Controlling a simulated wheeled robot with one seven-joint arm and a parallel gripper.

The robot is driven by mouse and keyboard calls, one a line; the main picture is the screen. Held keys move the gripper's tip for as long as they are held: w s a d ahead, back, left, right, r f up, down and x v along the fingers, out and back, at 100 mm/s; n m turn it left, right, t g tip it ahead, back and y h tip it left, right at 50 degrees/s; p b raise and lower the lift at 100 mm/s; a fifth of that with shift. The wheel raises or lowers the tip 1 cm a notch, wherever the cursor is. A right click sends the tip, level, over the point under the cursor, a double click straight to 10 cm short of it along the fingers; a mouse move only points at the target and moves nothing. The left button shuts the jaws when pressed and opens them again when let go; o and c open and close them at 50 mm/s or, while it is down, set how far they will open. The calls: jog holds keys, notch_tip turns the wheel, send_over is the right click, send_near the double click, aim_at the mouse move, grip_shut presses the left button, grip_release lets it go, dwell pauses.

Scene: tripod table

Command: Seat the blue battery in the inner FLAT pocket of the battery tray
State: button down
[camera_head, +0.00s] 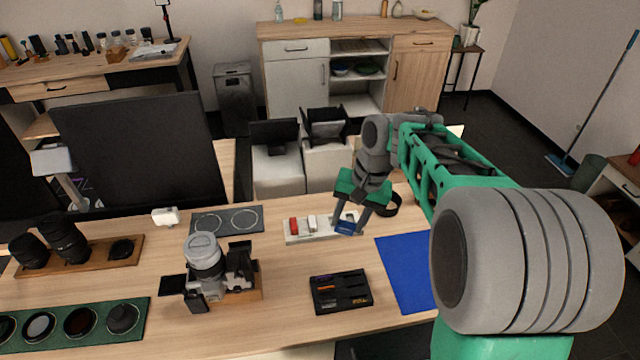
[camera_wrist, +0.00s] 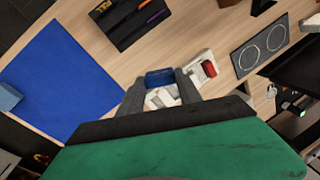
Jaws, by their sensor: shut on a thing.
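My gripper (camera_head: 350,222) is shut on the blue battery (camera_head: 345,228), over the right end of the white battery tray (camera_head: 322,237). In the wrist view the blue battery (camera_wrist: 160,78) sits between the two fingertips of my gripper (camera_wrist: 160,88). The tray (camera_wrist: 196,77) shows beside and between the fingers there. A red battery (camera_head: 293,226) and a white one (camera_head: 311,222) stand in the tray to the left. The fingers hide part of the tray's right end. I cannot tell whether the blue battery touches the tray.
A blue mat (camera_head: 405,270) lies to the right and a black tool case (camera_head: 341,291) in front. A camera (camera_head: 207,262) on a wooden stand is at the left, with a grey pad (camera_head: 227,220) behind it. A black ring (camera_head: 386,204) lies close to my gripper. Bare wood lies between tray and case.

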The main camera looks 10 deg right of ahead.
jog(key=w+a+f+m+g+h+p, duration=0.1)
jog(key=w+m+p, duration=0.3)
jog(key=w+m, duration=0.6)
jog(key=m+h, duration=0.1)
jog(key=m, duration=0.2)
jog(key=shift+w+m, duration=0.2)
jog(key=shift+m, duration=0.2)
jog(key=shift+f+b, duration=1.55)
jog(key=shift+f, duration=1.4)
jog(key=shift+f+b, duration=0.65)
jog(key=shift+f, duration=0.5)
jog(key=c, duration=0.7)
grip_release()
jog(key=shift+c, duration=0.2)
